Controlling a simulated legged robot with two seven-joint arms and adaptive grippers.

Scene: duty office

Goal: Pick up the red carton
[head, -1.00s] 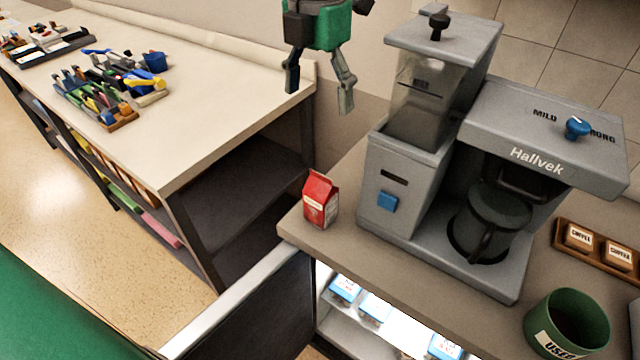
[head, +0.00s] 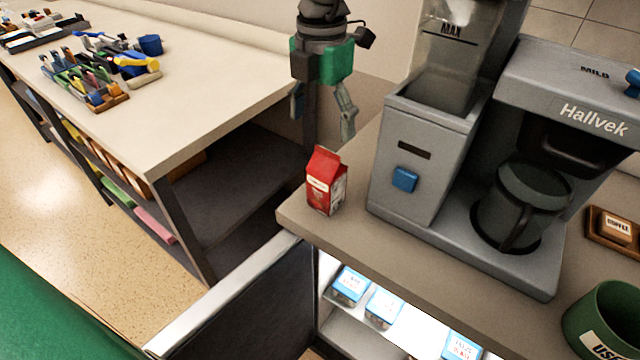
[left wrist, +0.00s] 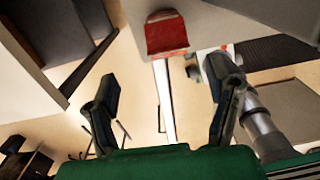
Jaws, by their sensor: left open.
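The red carton (head: 325,182) stands upright on the left end of the grey-brown counter, left of the coffee machine. It has a gabled top and a pale label. My left gripper (head: 322,122) is open and empty, with its fingers pointing down above and just behind the carton in the head view. In the left wrist view the red carton (left wrist: 166,36) shows at the top centre, beyond the spread fingers of my left gripper (left wrist: 165,108). It is not between the fingertips. My right gripper is not in view.
The grey coffee machine (head: 425,165) stands close to the carton's right. A green mug (head: 606,322) is at the front right. An open door (head: 235,300) sticks out below the counter, beside lit shelves with blue-labelled boxes. A long bench (head: 200,100) with tools stands left.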

